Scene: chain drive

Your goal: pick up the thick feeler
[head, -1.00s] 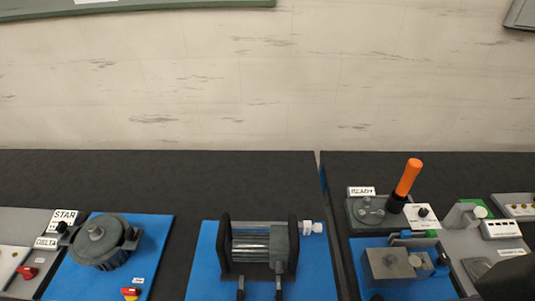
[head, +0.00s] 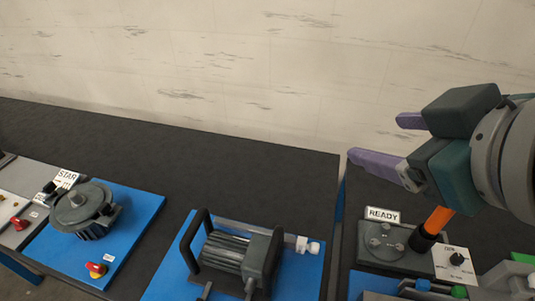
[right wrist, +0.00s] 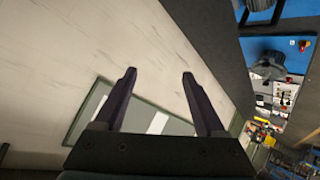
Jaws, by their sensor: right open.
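I cannot pick out the thick feeler in either view. My right gripper (head: 373,138) is at the right of the head view, raised in front of the pale wall. Its two purple fingers point left and are open, with nothing between them. In the right wrist view the two dark fingers (right wrist: 159,73) are spread wide and empty. My arm and gripper hide part of the bench's right side. My left gripper is not in view.
Below the right gripper stand an orange handle (head: 437,221) and a READY sign (head: 383,214). A machine with black upright handles (head: 192,243) sits on the middle blue mat. A round grey motor (head: 84,208) sits on the left blue mat. The dark bench behind them (head: 200,160) is clear.

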